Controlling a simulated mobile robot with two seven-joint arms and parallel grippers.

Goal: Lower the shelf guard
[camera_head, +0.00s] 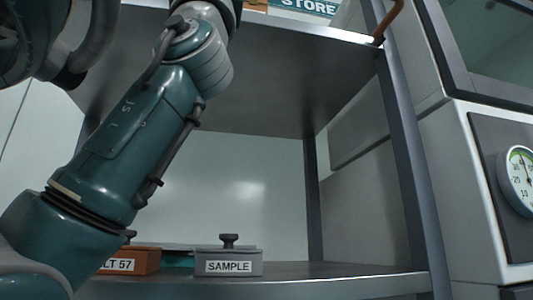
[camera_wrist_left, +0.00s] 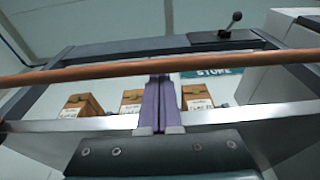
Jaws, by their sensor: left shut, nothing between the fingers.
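The shelf guard (camera_wrist_left: 95,71) is a long copper-coloured bar that runs across the whole left wrist view, above the front of the upper shelf. Its bent right end (camera_head: 390,18) shows at the top right of the head view, by the shelf post. My left gripper (camera_wrist_left: 160,80) is shut and empty, with its purple fingers pointing at the bar. The fingertips are close to the bar's underside in the picture; I cannot tell whether they touch. In the head view my left arm rises past the shelf and its gripper is out of frame. My right gripper is not in view.
Several brown boxes (camera_wrist_left: 133,100) and a teal STORE label (camera_wrist_left: 212,72) are on the upper shelf (camera_head: 300,28). The lower shelf (camera_head: 340,280) holds a grey SAMPLE box (camera_head: 228,263) and a brown box (camera_head: 135,262). A cabinet with a dial (camera_head: 518,180) stands right.

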